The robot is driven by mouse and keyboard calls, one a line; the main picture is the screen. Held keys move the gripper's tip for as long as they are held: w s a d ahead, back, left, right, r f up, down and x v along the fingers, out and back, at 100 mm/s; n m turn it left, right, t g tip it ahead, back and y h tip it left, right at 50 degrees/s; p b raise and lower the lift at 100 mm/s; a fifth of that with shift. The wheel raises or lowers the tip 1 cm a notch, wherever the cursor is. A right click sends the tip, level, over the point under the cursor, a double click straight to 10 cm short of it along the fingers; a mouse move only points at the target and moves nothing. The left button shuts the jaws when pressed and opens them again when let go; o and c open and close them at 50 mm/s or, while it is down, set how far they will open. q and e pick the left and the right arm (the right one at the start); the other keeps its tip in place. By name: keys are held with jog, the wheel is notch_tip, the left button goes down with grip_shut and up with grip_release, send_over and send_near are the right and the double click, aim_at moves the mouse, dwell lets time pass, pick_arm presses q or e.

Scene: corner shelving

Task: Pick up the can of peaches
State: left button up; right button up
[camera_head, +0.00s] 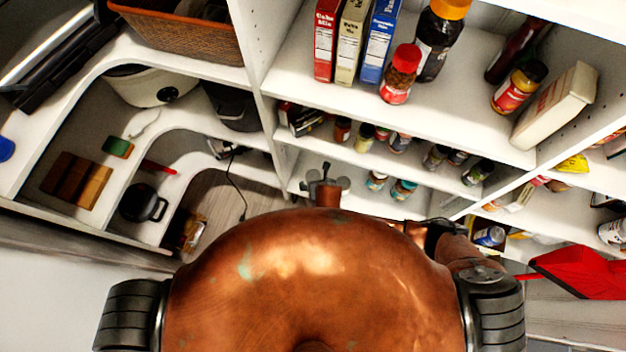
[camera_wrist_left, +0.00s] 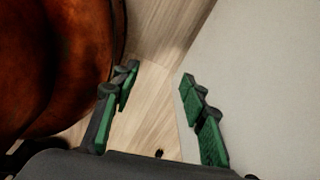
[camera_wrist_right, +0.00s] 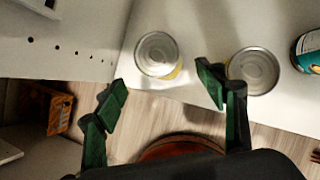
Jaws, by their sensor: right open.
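No can's label reads clearly as peaches. In the right wrist view a can with a metal lid and a little yellow label (camera_wrist_right: 157,54) stands on a white shelf. A second metal-lidded can (camera_wrist_right: 252,70) stands right of it, partly behind the right fingertip. My right gripper (camera_wrist_right: 163,84) is open and empty, with the first can beyond the gap between its fingertips. In the head view the dark right wrist part shows at the lower right shelves, its fingers not clear. My left gripper (camera_wrist_left: 158,78) is open and empty above the wooden floor, not seen in the head view.
A teal-labelled can (camera_wrist_right: 306,52) stands at the right wrist view's right edge. A white perforated panel (camera_wrist_right: 60,45) borders the cans on the left. An orange box (camera_wrist_right: 60,112) lies beyond it. Shelves of jars and boxes fill the head view; a red object (camera_head: 585,272) is at right.

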aim_at(313, 179)
jog(key=shift+n, duration=0.7)
jog(key=b+x, duration=0.3)
jog(key=x, duration=0.5)
jog(key=shift+w, duration=0.25)
pick_arm(q)
jog(key=f, duration=0.1)
jog(key=s+f, duration=0.1)
jog(key=f, duration=0.1)
jog(key=shift+s+f, duration=0.15)
jog(key=shift+s, duration=0.1)
pick_arm(e)
jog(key=shift+r, duration=0.1)
jog(key=c, duration=1.7)
